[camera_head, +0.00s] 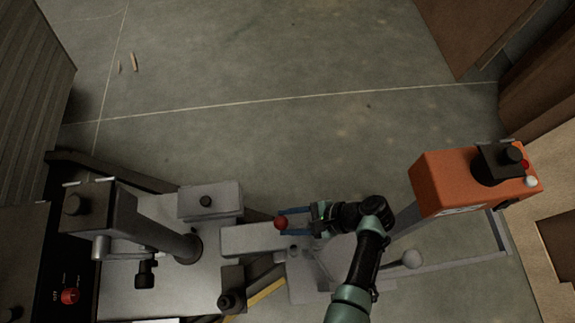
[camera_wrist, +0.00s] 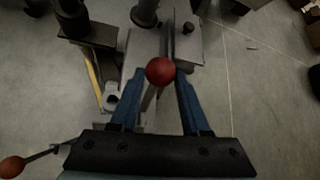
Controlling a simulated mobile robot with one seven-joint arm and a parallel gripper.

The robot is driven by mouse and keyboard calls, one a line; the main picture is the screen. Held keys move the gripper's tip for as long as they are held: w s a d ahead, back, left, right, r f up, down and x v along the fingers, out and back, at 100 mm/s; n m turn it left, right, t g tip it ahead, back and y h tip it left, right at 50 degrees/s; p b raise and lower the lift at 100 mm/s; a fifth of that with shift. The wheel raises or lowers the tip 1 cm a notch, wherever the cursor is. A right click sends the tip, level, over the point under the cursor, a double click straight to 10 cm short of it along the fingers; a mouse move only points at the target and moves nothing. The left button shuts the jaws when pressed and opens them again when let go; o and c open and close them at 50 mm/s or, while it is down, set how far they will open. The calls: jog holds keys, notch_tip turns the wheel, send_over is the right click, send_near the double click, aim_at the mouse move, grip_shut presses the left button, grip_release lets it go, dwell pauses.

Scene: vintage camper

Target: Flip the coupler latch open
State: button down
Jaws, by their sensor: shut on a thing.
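The coupler is a grey metal block (camera_head: 250,240) at the lower middle of the head view. A red ball knob (camera_head: 281,223), which looks like the end of the latch lever, sits at its right end. My gripper (camera_head: 285,222) comes in from the right with its blue fingers on either side of the knob. In the wrist view the red knob (camera_wrist: 160,70) lies between the fingertips, and the gripper is shut on it. The lever under the knob is mostly hidden by the knob and fingers.
An orange box (camera_head: 450,185) with a black top stands at the right. A grey post (camera_head: 165,235) and plates stand at the left. The concrete floor (camera_head: 270,120) beyond is mostly clear.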

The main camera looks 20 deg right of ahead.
jog(key=shift+s+d+f, duration=0.15)
jog(key=shift+d+f, duration=0.05)
jog(key=shift+f, duration=0.05)
jog(key=c, duration=0.7)
grip_release()
jog(key=shift+d+r+p, duration=0.25)
jog(key=shift+r+p, duration=0.1)
jog(key=shift+r, duration=0.1)
jog(key=p+v, duration=0.4)
jog(key=v, duration=0.8)
